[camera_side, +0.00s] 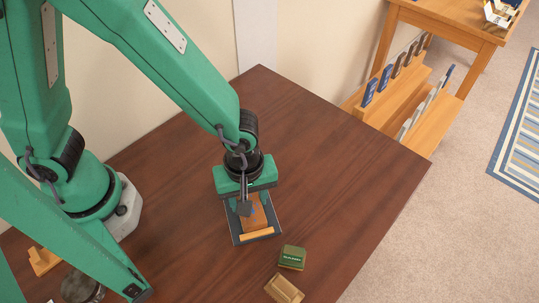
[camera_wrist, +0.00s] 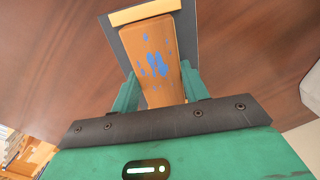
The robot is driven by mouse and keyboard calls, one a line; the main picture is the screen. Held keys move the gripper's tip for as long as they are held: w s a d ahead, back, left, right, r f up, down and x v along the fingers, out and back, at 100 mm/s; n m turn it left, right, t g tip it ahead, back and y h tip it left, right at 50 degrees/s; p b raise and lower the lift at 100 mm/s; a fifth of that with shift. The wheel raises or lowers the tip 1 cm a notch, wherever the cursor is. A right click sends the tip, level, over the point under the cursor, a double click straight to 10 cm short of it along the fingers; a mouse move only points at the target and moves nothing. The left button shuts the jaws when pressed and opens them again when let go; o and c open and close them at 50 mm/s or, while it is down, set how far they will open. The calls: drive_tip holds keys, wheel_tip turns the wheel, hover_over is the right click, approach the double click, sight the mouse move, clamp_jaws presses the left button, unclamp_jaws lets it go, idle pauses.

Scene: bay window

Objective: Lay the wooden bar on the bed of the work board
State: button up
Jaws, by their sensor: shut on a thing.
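The wooden bar (camera_side: 258,219) is orange-brown, and the wrist view shows blue marks on its top face (camera_wrist: 157,45). My gripper (camera_side: 249,203) is shut on the bar, with a green finger on each side of it in the wrist view (camera_wrist: 161,84). The work board (camera_side: 278,226) is a dark grey plate with a pale wooden strip (camera_side: 257,234) across its near end. The bar is over the board, lined up lengthwise, its end close to the strip. Whether it touches the bed is unclear. My gripper and wrist hide the bar's rear part.
A green box (camera_side: 292,257) and a tan wooden block (camera_side: 284,289) lie on the brown table near the board. A small wooden piece (camera_side: 43,260) and a dark round jar (camera_side: 80,287) are at the lower left. The table right of the board is clear.

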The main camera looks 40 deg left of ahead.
drive_tip(key=shift+f, duration=0.1)
drive_tip(key=o, duration=1.1)
drive_tip(key=shift+r, duration=3.5)
